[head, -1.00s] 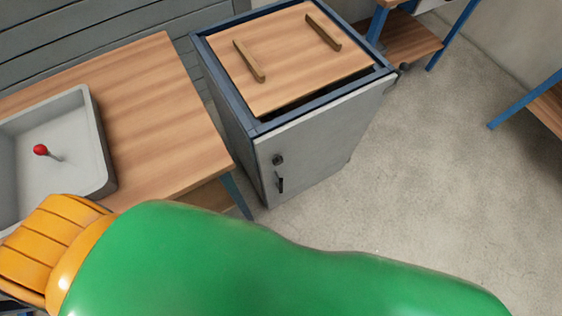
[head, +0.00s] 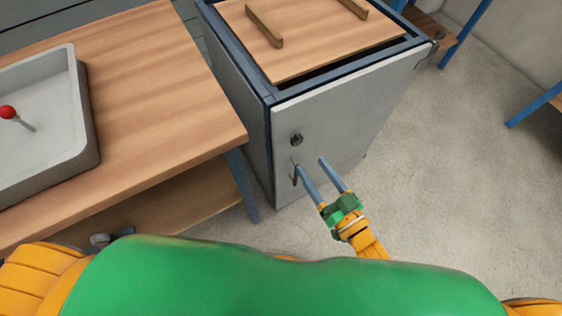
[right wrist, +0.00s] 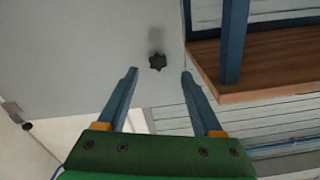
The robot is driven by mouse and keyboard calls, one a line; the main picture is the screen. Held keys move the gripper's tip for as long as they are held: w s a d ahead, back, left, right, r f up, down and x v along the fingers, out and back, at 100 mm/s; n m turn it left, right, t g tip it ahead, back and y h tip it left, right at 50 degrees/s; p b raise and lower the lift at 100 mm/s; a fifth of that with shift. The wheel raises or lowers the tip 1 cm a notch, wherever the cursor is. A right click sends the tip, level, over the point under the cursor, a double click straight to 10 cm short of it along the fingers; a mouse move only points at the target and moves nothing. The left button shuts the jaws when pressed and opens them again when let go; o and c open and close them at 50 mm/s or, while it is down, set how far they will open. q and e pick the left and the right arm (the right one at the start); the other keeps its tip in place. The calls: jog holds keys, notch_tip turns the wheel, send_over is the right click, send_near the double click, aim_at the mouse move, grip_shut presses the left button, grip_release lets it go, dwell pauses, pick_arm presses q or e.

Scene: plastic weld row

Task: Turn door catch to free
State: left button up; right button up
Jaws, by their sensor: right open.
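The door catch is a small dark knob (head: 296,140) on the upper left of the grey cabinet door (head: 338,128). A dark upright handle (head: 294,174) sits just below it, partly behind a finger of my right gripper. My right gripper (head: 309,163) is open and empty in front of the door, below and right of the knob in the head view. In the right wrist view, the knob (right wrist: 157,62) shows just beyond and between the parted fingertips (right wrist: 160,74), apart from them. My left gripper is not seen.
A wooden workbench (head: 175,100) with a grey tray (head: 88,120) and a red-topped lever (head: 8,112) stands left of the cabinet. Its blue leg (head: 242,186) is close to the door. A wooden lid (head: 300,45) tops the cabinet. Bare floor (head: 450,190) lies right.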

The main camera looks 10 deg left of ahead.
aim_at(298, 143)
jog(key=x, duration=0.7)
jog(key=shift+d+r, duration=0.2)
jog(key=shift+r, duration=0.15)
grip_shut()
